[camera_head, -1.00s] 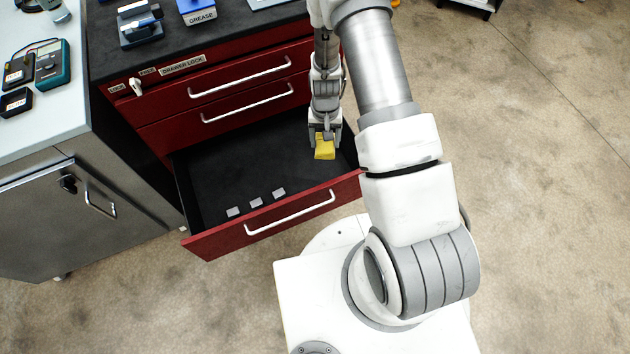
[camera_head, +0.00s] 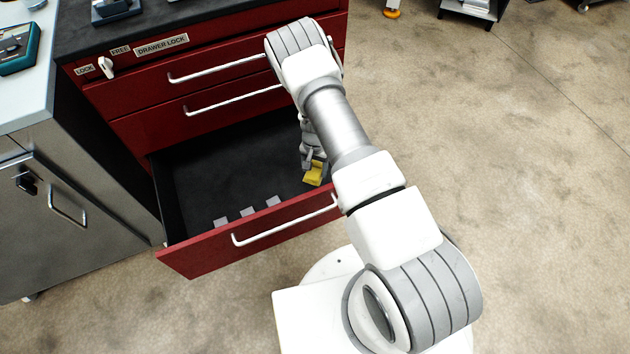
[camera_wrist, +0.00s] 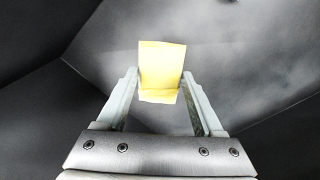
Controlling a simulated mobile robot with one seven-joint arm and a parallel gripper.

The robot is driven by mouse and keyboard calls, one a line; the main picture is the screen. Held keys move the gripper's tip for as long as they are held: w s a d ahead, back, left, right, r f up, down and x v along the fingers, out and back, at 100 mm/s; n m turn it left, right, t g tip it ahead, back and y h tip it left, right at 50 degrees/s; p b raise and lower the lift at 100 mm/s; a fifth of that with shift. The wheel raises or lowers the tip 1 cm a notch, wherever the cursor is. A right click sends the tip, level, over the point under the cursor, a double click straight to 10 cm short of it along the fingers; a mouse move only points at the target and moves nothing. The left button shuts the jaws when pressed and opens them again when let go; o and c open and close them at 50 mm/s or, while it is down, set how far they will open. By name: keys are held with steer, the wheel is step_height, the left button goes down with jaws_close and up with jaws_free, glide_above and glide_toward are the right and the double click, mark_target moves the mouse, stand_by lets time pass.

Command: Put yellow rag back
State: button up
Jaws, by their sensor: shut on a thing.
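The yellow rag (camera_head: 313,174) is a small folded piece of cloth. My gripper (camera_head: 312,164) is shut on it and holds it inside the open lower drawer (camera_head: 230,165), towards the drawer's right side near the front. In the wrist view the rag (camera_wrist: 161,68) sits between the two fingertips of my gripper (camera_wrist: 160,88), with dark drawer surfaces behind it. I cannot tell whether the rag touches the drawer floor. My arm hides part of the drawer's right side.
Several small grey pieces (camera_head: 247,212) lie along the drawer's front inside edge. The drawer's red front (camera_head: 200,250) has a white handle. Two shut red drawers (camera_head: 230,75) are above. A grey metal cabinet (camera_head: 70,205) stands at left. The drawer's middle is clear.

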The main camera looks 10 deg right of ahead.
mark_target(315, 178)
steer(key=shift+f+b, duration=0.65)
steer(key=shift+f, duration=2.15)
steer(key=shift+f, duration=0.2)
steer(key=o, duration=1.2)
steer(key=shift+r, duration=0.1)
